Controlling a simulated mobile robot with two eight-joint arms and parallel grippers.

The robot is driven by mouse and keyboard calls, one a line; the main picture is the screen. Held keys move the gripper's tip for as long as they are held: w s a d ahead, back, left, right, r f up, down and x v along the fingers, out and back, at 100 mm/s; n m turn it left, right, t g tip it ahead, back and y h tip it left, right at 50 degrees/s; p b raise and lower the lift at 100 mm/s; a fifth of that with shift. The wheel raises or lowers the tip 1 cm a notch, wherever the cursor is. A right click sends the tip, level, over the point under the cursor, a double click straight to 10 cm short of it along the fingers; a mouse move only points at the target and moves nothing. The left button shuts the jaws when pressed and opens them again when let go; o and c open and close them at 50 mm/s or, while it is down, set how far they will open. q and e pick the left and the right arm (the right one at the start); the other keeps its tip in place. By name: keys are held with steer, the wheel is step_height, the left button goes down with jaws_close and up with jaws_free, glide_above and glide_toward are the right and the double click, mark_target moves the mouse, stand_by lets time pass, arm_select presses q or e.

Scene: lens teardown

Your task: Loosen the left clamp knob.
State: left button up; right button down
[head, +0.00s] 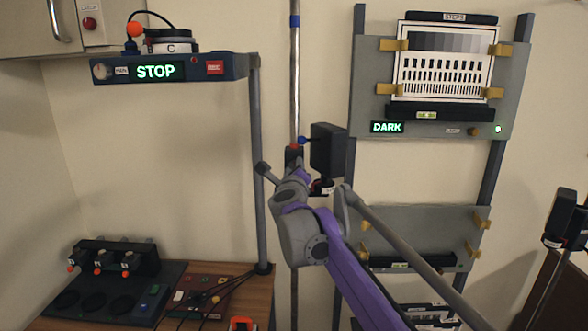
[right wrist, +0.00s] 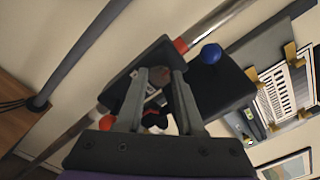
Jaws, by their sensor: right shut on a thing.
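The clamp is a dark block (right wrist: 132,72) on a shiny upright pole (head: 295,80). A brownish-grey round knob (right wrist: 160,77) on the block sits between the fingertips of my right gripper (right wrist: 159,80), which is shut on it. In the head view my right gripper (head: 297,170) is at the pole and its own wrist hides most of the clamp and the knob. A blue knob (right wrist: 211,53) sits beside it and also shows in the head view (head: 302,140). A black box-shaped head (head: 328,150) is right of the pole. My left gripper is not in view.
A grey post (head: 256,170) carries a shelf with a STOP display (head: 155,71) at the left. A chart board (head: 445,62) stands at the right. A wooden bench (head: 255,288) with a black pad is at lower left. Bare wall lies between post and pole.

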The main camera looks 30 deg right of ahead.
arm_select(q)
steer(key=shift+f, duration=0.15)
arm_select(e)
steer(key=n+b, duration=0.1)
steer(key=n, duration=0.3)
steer(key=n+b, duration=0.1)
steer(key=n, duration=0.3)
steer(key=shift+n+b, duration=0.3)
steer(key=n+b, duration=0.1)
steer(key=n, duration=0.3)
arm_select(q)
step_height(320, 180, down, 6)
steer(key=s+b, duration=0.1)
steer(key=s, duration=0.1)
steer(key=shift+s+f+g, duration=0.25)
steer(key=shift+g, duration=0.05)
arm_select(e)
steer(key=n, duration=0.5)
steer(key=shift+r, duration=0.1)
steer(key=c, duration=0.5)
jaws_free()
